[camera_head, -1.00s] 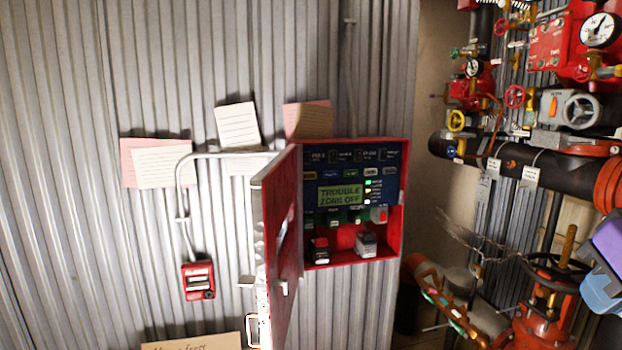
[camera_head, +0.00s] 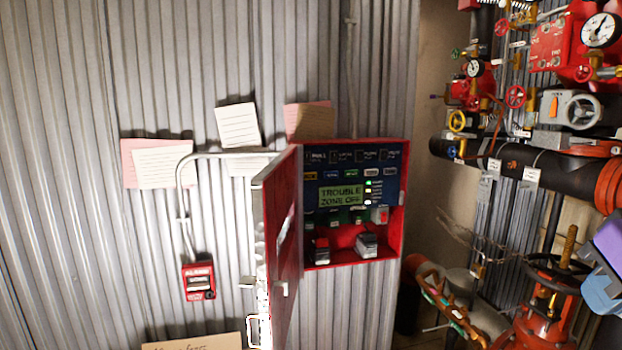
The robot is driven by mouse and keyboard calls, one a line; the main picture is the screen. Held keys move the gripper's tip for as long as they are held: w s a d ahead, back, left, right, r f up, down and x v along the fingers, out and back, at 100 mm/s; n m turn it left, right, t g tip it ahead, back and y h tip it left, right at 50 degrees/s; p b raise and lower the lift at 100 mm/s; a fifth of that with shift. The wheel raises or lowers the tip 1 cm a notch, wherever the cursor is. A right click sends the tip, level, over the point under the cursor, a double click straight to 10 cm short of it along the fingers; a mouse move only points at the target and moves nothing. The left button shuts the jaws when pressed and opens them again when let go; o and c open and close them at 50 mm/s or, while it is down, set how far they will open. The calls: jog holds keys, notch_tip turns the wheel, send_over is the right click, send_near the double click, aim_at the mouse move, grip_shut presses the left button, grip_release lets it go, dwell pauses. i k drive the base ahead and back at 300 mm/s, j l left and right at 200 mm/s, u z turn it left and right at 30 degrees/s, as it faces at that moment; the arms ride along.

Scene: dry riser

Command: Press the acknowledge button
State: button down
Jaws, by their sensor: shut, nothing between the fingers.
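The red alarm panel (camera_head: 351,202) is fixed to the corrugated wall, its door (camera_head: 283,255) swung open to the left. Inside is a dark blue face with a green display (camera_head: 341,195) reading "TROUBLE ZONE OFF". A purple and blue part at the right edge looks like part of my arm, far from the panel. No gripper fingers can be made out.
The open door stands out from the wall at the panel's left side. A red alarm call point (camera_head: 198,281) and paper notes (camera_head: 237,124) are on the wall to the left. Pipes, valves and gauges (camera_head: 599,30) crowd the right side.

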aim_at(308, 175)
jog(key=i+l+u, duration=0.55)
jog(key=l+u, duration=0.3)
jog(key=i+l+u, duration=0.25)
jog(key=l, duration=0.2)
jog(key=k, duration=0.05)
